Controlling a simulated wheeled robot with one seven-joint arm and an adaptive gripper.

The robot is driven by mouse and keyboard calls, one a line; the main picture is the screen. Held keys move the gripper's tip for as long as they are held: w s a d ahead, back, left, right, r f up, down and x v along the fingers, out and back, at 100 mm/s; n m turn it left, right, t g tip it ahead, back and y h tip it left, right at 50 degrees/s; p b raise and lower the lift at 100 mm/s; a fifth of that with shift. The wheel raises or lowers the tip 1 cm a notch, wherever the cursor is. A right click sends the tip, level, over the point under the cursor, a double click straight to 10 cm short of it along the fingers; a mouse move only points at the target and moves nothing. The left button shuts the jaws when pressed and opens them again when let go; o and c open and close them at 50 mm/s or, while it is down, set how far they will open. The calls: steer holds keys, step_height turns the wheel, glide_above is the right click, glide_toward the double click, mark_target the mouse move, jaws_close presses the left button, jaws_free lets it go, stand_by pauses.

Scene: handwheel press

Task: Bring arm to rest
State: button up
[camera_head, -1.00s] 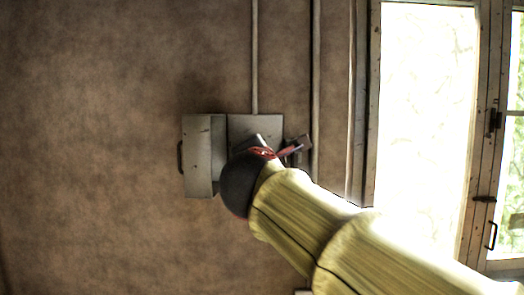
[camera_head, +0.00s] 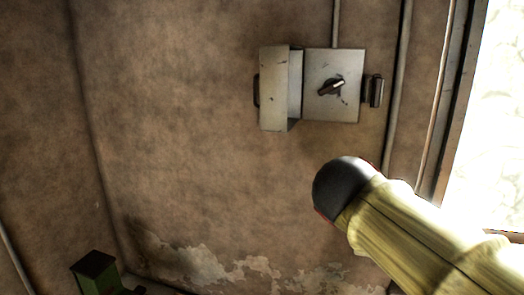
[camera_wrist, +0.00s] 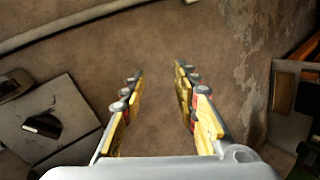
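My arm (camera_head: 410,228), in yellow covering with a dark rounded joint at its end, reaches in from the lower right in the head view. My gripper is hidden there. In the wrist view my gripper (camera_wrist: 160,75) is open, its two yellow fingers apart with only bare wall between them. A grey switch box (camera_head: 345,62) with a dark rotary knob (camera_head: 331,88) is on the wall, its cover (camera_head: 274,90) swung open to the left. It also shows at the left of the wrist view (camera_wrist: 72,100), apart from my fingers.
A pipe (camera_head: 397,90) runs down the wall right of the box, and a bright window (camera_head: 492,120) is at the right. A green object (camera_head: 95,264) stands at the lower left. The wall (camera_head: 190,150) between is clear, with peeling paint low down.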

steer(key=s+f+m+g+y+b, duration=0.1)
steer(key=s+f+m+g+b, duration=0.1)
steer(key=s+f, duration=0.6)
steer(key=s+f+m+g+y+b, duration=0.1)
steer(key=s+f+m+b, duration=0.4)
steer(key=f, duration=1.2)
steer(key=s+d+f+m+g+y+b, duration=0.1)
steer(key=s+f+m+b, duration=0.3)
steer(key=s+f, duration=0.6)
step_height(320, 180, down, 2)
steer(key=shift+s+f+g+y+b, duration=0.3)
steer(key=shift+g+y+b, duration=0.2)
steer(key=shift+g+b, duration=0.35)
steer(key=shift+r, duration=0.1)
steer(key=shift+c, duration=1.1)
